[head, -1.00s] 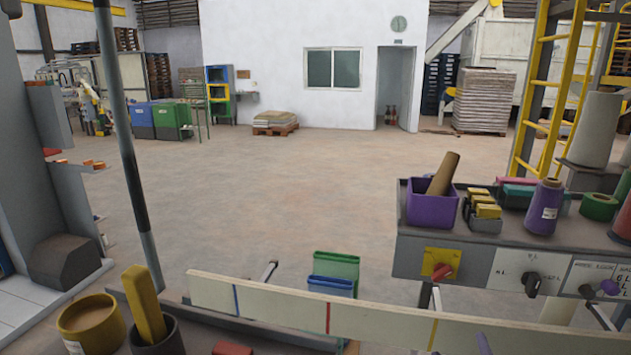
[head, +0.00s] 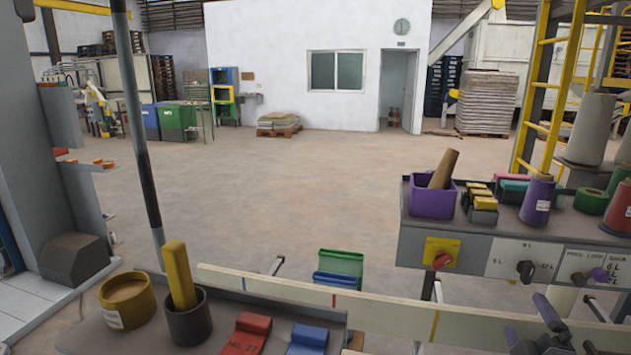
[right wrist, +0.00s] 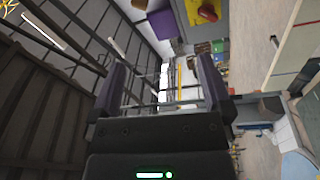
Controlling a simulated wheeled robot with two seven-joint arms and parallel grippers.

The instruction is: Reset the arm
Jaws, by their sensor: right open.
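My right gripper (head: 525,314) shows at the bottom right of the head view, in front of the pale board and below the control panel. Its fingers are apart, with nothing between them. In the right wrist view my right gripper (right wrist: 162,80) has its two dark purple-grey fingers spread wide, with open air and distant racks between them. My left gripper is not in view.
A pale board (head: 380,307) with coloured marks crosses the front. The near shelf holds a yellow tub (head: 126,301), a dark cup (head: 188,318), and red (head: 246,335) and blue (head: 307,340) blocks. The control panel (head: 480,257) stands right. The floor beyond is clear.

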